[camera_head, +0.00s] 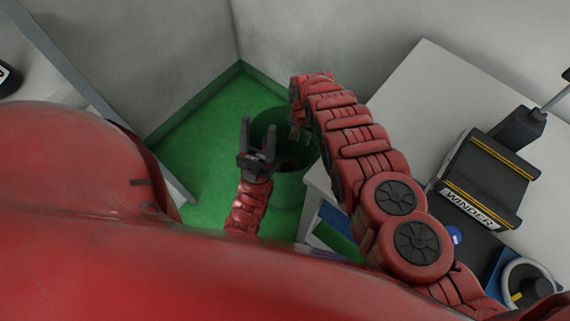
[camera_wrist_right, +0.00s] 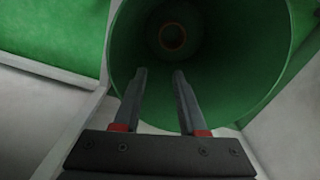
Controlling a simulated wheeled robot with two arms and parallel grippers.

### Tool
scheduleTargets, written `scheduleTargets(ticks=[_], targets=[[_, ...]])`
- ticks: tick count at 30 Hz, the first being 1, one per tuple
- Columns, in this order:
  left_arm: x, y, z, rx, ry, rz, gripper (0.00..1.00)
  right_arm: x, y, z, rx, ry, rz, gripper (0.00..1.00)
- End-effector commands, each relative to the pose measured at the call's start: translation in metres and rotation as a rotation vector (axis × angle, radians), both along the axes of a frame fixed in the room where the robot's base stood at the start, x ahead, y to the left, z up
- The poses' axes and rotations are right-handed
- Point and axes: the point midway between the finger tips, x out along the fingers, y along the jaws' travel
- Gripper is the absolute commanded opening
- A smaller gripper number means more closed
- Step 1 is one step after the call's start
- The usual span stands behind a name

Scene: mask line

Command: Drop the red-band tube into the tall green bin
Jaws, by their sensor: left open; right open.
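The tall green bin (camera_head: 291,190) stands on the green floor, left of the grey table. In the right wrist view the bin (camera_wrist_right: 235,60) fills the upper middle, and I look down into its mouth. Deep inside is a red ring (camera_wrist_right: 172,38) around a dark centre; it looks like the red-band tube seen end-on. My right gripper (camera_wrist_right: 160,73) is open and empty above the bin's mouth. My left gripper (camera_head: 258,130) is open with its fingers pointing up the picture, in front of the bin's left side in the head view.
The grey table (camera_head: 410,95) at right holds a dark machine marked WINDER (camera_head: 470,205). Grey walls meet in the corner behind the bin. The green floor (camera_head: 195,130) left of the bin is clear.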

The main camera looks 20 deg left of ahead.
Motion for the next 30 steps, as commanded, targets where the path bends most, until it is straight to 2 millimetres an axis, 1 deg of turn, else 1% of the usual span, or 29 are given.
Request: scheduleTargets(ticks=[5,11,17,27,29,30], targets=[[0.000,0.000,0.002,0.000,0.000,0.000,0.50,0.001,0.001,0.008,0.000,0.001,0.000,0.41],[0.000,0.000,0.008,0.000,0.000,0.000,0.50,0.000,0.000,0.032,0.000,0.000,0.000,0.41],[0.000,0.000,0.008,0.000,0.000,0.000,0.50,0.001,0.000,0.067,0.000,0.000,0.000,0.41],[0.000,0.000,0.005,0.000,0.000,0.000,0.50,0.001,0.000,0.138,0.001,-0.002,0.000,0.41],[0.000,0.000,0.005,0.000,0.000,0.000,0.50,0.001,0.000,0.148,0.000,-0.001,0.000,0.41],[0.000,0.000,0.017,0.000,0.001,0.000,0.50,0.000,0.000,0.160,0.000,-0.001,0.000,0.41]])
